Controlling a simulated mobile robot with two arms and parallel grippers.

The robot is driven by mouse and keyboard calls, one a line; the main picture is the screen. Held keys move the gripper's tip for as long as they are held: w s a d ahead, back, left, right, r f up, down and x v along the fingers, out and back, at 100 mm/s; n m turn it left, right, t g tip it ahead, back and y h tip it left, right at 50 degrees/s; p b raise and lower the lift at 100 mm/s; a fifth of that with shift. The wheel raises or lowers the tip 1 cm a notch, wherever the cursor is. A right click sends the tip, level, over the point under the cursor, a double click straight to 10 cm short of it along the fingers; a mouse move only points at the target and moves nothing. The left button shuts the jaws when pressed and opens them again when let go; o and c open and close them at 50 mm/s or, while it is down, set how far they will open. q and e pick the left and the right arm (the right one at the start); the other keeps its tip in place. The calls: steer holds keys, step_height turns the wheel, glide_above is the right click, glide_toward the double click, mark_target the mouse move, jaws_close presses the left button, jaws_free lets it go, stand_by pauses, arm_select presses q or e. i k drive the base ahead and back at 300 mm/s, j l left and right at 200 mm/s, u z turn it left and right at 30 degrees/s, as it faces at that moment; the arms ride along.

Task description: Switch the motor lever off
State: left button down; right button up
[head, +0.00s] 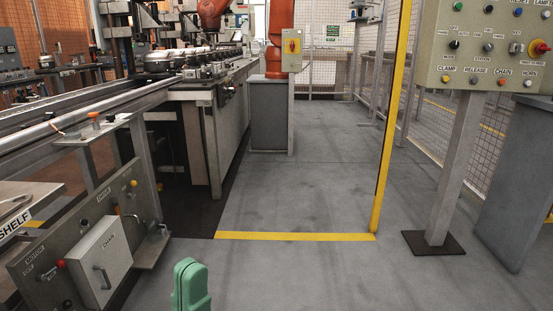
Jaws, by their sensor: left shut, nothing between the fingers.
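A grey-green panel (88,246) stands low at the left. A label on its left part seems to read MOTOR (33,250), though it is small and slanted. A red knob (62,264) sits near that label. My right gripper is out of view.
A SHELF-labelled ledge (14,226) and conveyor rails (90,112) lie at the left. A button console (488,48) on a post stands at the right. A yellow pole (392,120) rises from the yellow floor line (295,236). The floor between is clear.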

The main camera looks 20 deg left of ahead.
mark_target(60, 264)
steer(key=i+u, duration=0.6)
steer(key=u, duration=0.2)
steer(key=i+l+u, duration=0.15)
steer(key=i+u, duration=0.25)
steer(key=i+l+u, duration=0.15)
steer(key=u, duration=0.25)
steer(key=i+l+u, duration=0.2)
steer(key=i+l, duration=0.1)
steer(key=l, duration=0.05)
